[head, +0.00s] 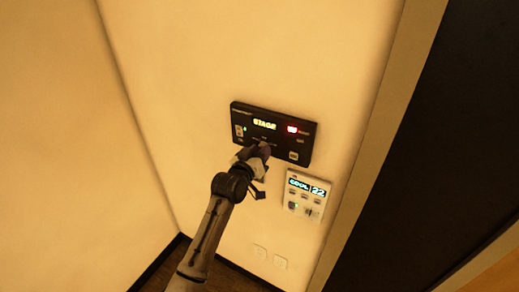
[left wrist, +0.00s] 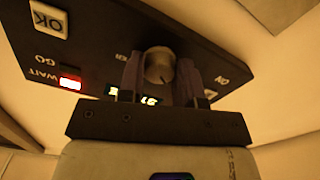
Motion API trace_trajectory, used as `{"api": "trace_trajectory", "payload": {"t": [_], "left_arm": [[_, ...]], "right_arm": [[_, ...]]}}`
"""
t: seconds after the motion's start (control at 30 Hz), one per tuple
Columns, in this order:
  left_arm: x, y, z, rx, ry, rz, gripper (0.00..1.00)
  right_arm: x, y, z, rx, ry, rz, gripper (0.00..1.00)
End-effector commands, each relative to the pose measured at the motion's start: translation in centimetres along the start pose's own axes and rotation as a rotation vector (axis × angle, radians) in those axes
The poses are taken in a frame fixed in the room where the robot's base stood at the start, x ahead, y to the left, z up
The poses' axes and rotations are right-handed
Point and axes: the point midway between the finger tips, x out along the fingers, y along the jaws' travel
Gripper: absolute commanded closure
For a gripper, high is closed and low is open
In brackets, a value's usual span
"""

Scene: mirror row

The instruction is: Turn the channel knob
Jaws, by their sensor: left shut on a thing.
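A black wall panel (head: 303,140) with a lit "STAGE" display and a red indicator is mounted on the cream wall in the head view. My left gripper (head: 262,148) reaches the lower middle of this panel and covers that part of it. In the left wrist view the panel (left wrist: 100,50) fills the upper part. A round knob (left wrist: 159,64) stands out from it between the two fingers of my left gripper (left wrist: 160,78). The fingers are shut on the knob. The knob is hidden in the head view. My right gripper is not in view.
A white thermostat (head: 304,196) reading "COOL 22" hangs just below and right of the panel. Two wall plates (head: 270,257) sit low on the wall. A dark doorway with a pale frame (head: 385,130) is at the right. A wall corner is at the left.

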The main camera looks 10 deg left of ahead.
Motion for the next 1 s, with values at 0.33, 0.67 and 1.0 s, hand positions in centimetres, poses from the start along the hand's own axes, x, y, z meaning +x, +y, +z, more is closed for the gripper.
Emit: {"api": "trace_trajectory", "payload": {"t": [0.33,0.67,1.0], "left_arm": [[0.0,0.0,0.07,-0.106,-0.002,-0.001,0.91],[0.0,-0.02,0.1,-0.122,-0.002,-0.001,0.91],[0.0,-0.01,0.07,-0.121,-0.001,-0.001,0.52]], "right_arm": [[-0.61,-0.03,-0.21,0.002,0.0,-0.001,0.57],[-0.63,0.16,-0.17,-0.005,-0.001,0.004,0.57],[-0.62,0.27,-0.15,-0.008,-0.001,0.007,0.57]]}}
